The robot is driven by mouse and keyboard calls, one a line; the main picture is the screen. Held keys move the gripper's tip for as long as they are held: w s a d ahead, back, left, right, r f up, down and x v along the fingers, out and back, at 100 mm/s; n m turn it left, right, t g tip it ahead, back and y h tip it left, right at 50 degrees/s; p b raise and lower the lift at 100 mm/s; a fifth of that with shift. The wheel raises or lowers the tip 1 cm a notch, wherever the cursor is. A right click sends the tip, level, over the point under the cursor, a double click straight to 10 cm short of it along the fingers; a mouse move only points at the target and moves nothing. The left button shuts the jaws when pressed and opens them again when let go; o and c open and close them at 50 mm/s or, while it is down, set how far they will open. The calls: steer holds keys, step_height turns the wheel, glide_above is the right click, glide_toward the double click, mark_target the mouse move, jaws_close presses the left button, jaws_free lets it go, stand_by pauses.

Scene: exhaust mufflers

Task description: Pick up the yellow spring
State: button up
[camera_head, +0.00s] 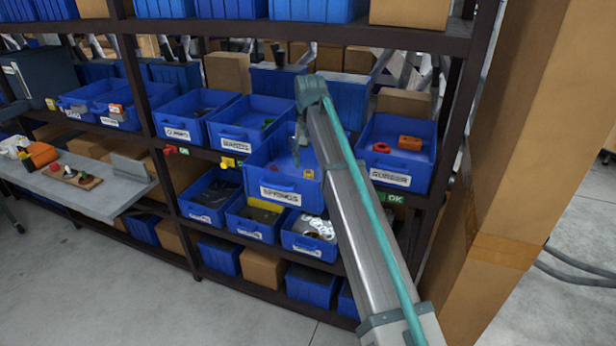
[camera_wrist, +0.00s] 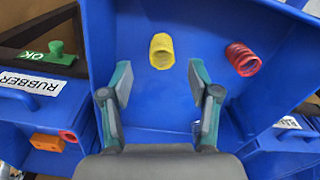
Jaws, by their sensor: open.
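The yellow spring (camera_wrist: 161,51) lies in the blue springs bin (camera_wrist: 138,18) in the wrist view, a short, hollow coil. My gripper (camera_wrist: 160,78) is open and empty, with its two fingers apart on either side of the line to the spring; the spring shows just beyond the fingertips, not between them. A red spring (camera_wrist: 242,59) lies in the same bin, right of the yellow one. In the head view the springs bin (camera_head: 262,176) sits on the middle shelf, and a small yellow piece, likely the yellow spring (camera_head: 308,174), shows near its front right. My arm hides part of the bin.
The rubber bin (camera_head: 366,160) with red and orange pieces stands to the right, the bases bin (camera_head: 225,130) to the left. Bin walls surround the springs. A shelf (camera_head: 420,37) runs above, and a dark shelf post (camera_head: 461,105) stands at right.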

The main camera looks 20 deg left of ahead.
mark_target(309, 171)
steer(key=shift+w+a+f+p, duration=0.1)
steer(key=shift+f+p, duration=0.55)
steer(key=shift+f, duration=0.7)
steer(key=shift+a+f+p, duration=0.1)
steer(key=shift+f+p, duration=0.55)
steer(key=shift+f, duration=0.7)
steer(key=c, duration=1)
steer(key=shift+c, duration=0.2)
steer(key=shift+r, duration=0.15)
